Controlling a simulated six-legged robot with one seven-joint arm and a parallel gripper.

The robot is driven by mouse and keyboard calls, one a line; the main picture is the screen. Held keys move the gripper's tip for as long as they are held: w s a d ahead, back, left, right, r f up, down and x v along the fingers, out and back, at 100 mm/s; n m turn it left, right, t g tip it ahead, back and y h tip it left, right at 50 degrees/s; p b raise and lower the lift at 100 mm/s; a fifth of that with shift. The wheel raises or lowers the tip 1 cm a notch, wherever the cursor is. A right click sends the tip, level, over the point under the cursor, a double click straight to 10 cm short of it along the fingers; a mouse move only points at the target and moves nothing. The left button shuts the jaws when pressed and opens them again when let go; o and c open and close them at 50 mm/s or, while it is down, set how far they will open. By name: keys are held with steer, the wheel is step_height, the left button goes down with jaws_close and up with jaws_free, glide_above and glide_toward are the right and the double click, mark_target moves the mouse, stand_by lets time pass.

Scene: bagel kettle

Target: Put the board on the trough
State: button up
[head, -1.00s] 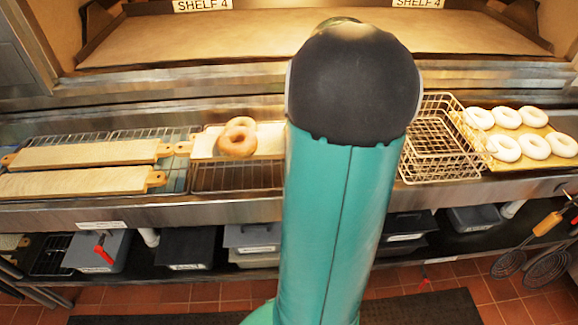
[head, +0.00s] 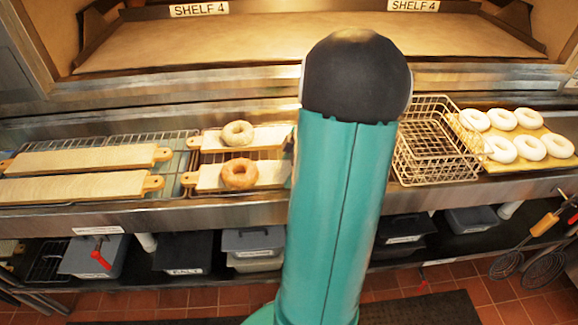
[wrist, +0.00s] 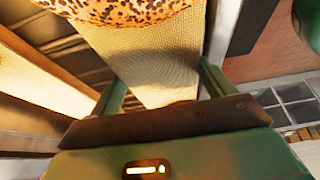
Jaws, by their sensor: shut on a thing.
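The front board (head: 210,178), pale with a wooden handle at its left end, carries a brown bagel (head: 240,175). It lies in or just over the middle section of the long steel trough (head: 240,211); contact is unclear. My gripper (wrist: 163,74) is shut on a cloth-faced board (wrist: 160,60) in the wrist view, which appears to be this front one. A seeded bagel (wrist: 120,11) sits on it, cut off by the picture's top. In the head view my arm hides the gripper and the board's right end. Behind lies a second board (head: 265,137) with a paler bagel (head: 238,133).
Two bare wooden boards (head: 75,187) lie on the left rack. Right of my arm stand a wire basket (head: 435,140) and a tray of white rings (head: 525,135). An oven shelf (head: 300,45) is behind; bins (head: 180,252) sit below the counter.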

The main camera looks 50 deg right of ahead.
steer(key=o, duration=1.2)
steer(key=shift+f, duration=0.1)
steer(key=v, duration=1.2)
steer(key=shift+w, duration=0.15)
